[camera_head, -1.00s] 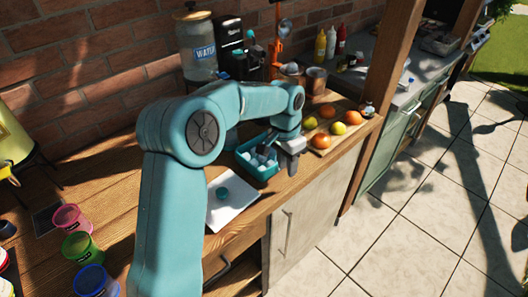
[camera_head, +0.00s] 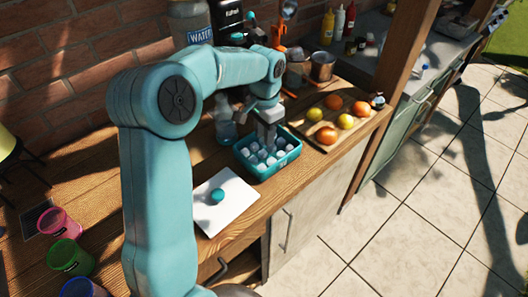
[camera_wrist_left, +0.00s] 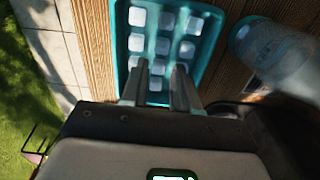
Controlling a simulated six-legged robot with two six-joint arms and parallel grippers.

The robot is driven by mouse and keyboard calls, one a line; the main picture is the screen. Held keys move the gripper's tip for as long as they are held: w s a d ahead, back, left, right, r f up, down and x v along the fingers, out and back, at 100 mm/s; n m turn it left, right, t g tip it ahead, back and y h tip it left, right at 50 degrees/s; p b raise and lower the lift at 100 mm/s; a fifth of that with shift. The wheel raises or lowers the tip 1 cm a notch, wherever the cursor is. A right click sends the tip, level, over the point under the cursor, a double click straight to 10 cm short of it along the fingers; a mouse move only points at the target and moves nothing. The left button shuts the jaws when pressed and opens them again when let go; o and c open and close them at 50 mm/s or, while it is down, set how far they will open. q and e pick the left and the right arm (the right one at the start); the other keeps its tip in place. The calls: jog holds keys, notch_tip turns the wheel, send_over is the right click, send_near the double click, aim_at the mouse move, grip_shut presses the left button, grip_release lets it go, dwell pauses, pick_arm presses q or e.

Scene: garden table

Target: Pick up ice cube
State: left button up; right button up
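Ice cubes sit in several rows in a teal tray (camera_head: 284,167) on the wooden counter. The tray also fills the upper middle of the left wrist view (camera_wrist_left: 122,40). My left gripper (camera_head: 268,143) points down over the tray's back part. In the left wrist view its two fingers (camera_wrist_left: 156,84) are apart, with an ice cube (camera_wrist_left: 155,85) showing in the gap. I cannot tell how far the fingertips are above that cube. The gripper holds nothing that I can see. My right gripper is not in view.
A clear bottle (camera_head: 224,118) stands close beside the tray, also large in the left wrist view (camera_wrist_left: 275,52). A wooden board (camera_head: 328,141) with fruit lies to the right. A white board (camera_head: 236,209) with a teal round item lies to the left. Coloured cups stand at lower left.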

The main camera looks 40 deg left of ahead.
aim_at(263, 152)
pick_arm(q)
jog(key=shift+s+f, duration=0.45)
jog(key=shift+f, duration=0.55)
jog(key=f, duration=0.1)
jog(key=f+p, duration=0.1)
jog(key=f, duration=0.2)
jog(key=shift+w+a, duration=0.1)
jog(key=shift+w, duration=0.2)
jog(key=shift+s+f, duration=0.15)
jog(key=shift+f, duration=0.15)
jog(key=shift+c, duration=0.9)
jog(key=shift+w, duration=0.2)
grip_shut()
jog(key=shift+s, duration=0.15)
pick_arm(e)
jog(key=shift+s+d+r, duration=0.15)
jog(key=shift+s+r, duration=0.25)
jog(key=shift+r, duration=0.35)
